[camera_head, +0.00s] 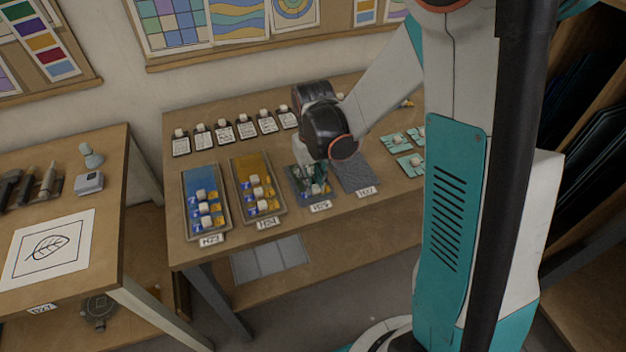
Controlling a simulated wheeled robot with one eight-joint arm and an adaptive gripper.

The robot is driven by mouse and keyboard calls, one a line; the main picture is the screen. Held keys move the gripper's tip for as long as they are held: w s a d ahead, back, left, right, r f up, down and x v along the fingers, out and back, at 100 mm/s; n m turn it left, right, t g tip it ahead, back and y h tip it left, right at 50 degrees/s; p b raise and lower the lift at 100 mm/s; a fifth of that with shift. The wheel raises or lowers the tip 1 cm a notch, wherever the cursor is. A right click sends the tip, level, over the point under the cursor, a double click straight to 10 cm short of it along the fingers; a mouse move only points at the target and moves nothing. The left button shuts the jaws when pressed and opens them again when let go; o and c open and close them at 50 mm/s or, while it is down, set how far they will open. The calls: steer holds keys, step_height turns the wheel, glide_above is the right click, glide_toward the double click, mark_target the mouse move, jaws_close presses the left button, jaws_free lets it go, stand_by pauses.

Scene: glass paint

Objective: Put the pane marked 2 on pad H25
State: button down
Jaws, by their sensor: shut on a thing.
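My gripper (316,180) is low over the third pad from the left, whose tag seems to read H25 (299,197). It is shut on a small pane that the fingers mostly hide. I cannot read the pane's mark, nor tell whether it touches the pad. Something teal shows on the pad around the fingertips. Several teal panes with white knobs, such as this teal pane (411,165), lie at the right of the table, partly behind my arm; their marks are too small to read.
A blue pad (196,183) and an amber pad (245,165) hold several panes with white knobs. A grey pad (357,170) right of the gripper looks bare. Several tagged cards (223,134) line the back of the table (215,257). A side table (100,212) stands at left.

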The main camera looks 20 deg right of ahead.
steer(key=shift+f, duration=0.2)
steer(key=c, duration=1.5)
jaws_free()
steer(key=shift+r, duration=0.1)
step_height(320, 180, up, 13)
steer(key=p, duration=0.4)
steer(key=shift+s+r+t, duration=1.2)
steer(key=shift+s+r, duration=0.5)
steer(key=shift+s, duration=0.8)
steer(key=shift+s+r+t, duration=1.2)
steer(key=shift+s+r, duration=0.55)
steer(key=shift+s, duration=0.7)
steer(key=shift+s+r+t, duration=1.2)
steer(key=shift+s+r, duration=0.5)
steer(key=shift+s, duration=0.8)
